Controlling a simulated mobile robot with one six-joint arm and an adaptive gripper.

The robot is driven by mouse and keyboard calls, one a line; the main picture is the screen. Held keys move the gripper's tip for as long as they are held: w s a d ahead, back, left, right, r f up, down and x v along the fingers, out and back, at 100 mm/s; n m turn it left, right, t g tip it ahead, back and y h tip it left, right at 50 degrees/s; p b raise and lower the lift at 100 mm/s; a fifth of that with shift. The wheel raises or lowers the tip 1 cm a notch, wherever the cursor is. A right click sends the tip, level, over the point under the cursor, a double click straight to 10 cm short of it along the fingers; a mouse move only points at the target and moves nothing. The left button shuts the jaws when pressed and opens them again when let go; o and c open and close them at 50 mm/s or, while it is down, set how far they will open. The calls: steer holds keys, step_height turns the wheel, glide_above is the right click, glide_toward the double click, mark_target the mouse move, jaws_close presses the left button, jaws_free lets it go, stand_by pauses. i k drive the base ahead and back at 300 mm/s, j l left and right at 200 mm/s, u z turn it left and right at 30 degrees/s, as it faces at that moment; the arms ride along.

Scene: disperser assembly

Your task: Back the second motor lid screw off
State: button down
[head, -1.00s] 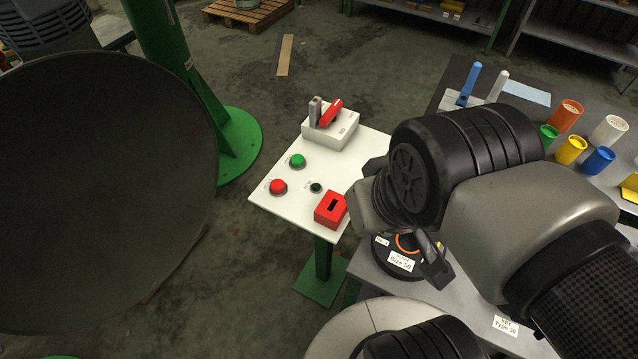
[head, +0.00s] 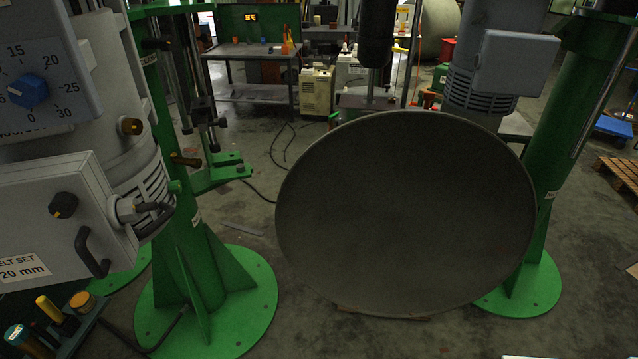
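My gripper is not in view. A grey motor-like housing (head: 515,63) with a box on its side and a ribbed lower part stands at the upper right on a green column. Another grey machine head fills the left edge, with a blue dial (head: 29,92) and a cover box (head: 70,225) bearing a black knob and a black handle. Two brass-coloured knobs or screws (head: 131,126) (head: 187,161) stick out near it. I cannot tell which part is the second motor lid screw.
A large dark round disc or vessel (head: 405,215) blocks the middle. Green columns have wide round bases (head: 207,310) on the floor. Small tools sit in a rack (head: 75,325) at the lower left. A workbench (head: 250,55) stands behind.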

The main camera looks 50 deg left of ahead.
mark_target(62, 205)
steer(key=u, duration=3.4)
